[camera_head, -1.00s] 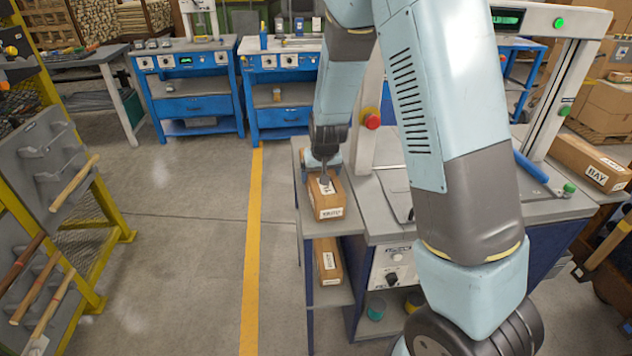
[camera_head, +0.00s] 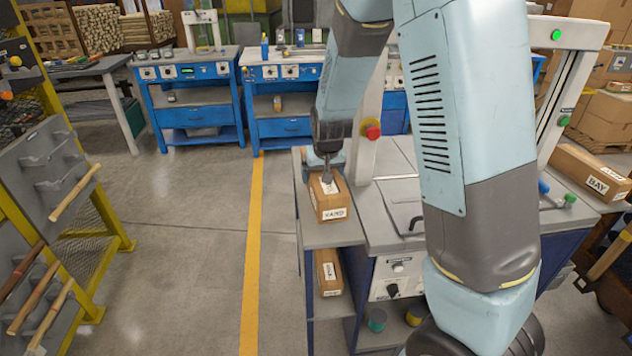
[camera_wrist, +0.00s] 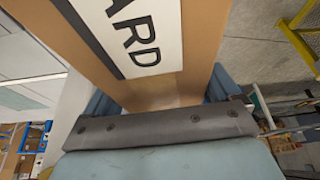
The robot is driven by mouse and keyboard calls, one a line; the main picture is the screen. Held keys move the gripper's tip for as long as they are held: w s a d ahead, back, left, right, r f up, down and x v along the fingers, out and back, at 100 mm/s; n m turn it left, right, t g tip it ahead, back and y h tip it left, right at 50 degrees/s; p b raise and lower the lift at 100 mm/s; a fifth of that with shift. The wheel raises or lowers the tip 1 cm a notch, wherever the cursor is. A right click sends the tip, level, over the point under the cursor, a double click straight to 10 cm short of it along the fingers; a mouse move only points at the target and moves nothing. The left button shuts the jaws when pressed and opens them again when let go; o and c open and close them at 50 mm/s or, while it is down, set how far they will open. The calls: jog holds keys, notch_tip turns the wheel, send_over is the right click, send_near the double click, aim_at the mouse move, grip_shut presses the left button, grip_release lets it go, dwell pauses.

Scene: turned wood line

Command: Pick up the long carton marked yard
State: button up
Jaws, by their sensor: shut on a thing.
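The long carton marked YARD (camera_head: 333,203) is brown with white labels. In the head view it is at the top of the narrow grey side shelf, left of the grey machine table. My gripper (camera_head: 326,178) comes down from above and is shut on it. In the wrist view the carton (camera_wrist: 195,55) fills the upper middle, with the letters "ARD" readable on its label. The gripper (camera_wrist: 160,105) has a blue finger on either side of it. I cannot tell whether the carton's underside touches the shelf.
Another carton (camera_head: 328,272) lies on the lower shelf. A carton marked BAY (camera_head: 591,173) lies at the right of the machine. The machine's frame with a red button (camera_head: 373,131) stands close to my arm. The floor left of the shelf is clear.

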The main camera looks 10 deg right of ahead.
jog(key=s+r, duration=0.1)
jog(key=r, duration=0.1)
jog(key=s+r, duration=0.2)
jog(key=shift+s+d+r, duration=0.15)
jog(key=shift+d, duration=0.05)
notch_tip(320, 180, up, 3)
send_over(338, 194)
jog(key=w, duration=0.2)
jog(key=shift+s+a+r, duration=0.1)
jog(key=shift+a, duration=0.1)
jog(key=shift+s+d+r, duration=0.1)
jog(key=shift+s+r, duration=0.1)
jog(key=shift+s, duration=0.3)
jog(key=shift+s+d+r, duration=0.1)
jog(key=shift+s+r, duration=0.1)
jog(key=shift+s, duration=0.25)
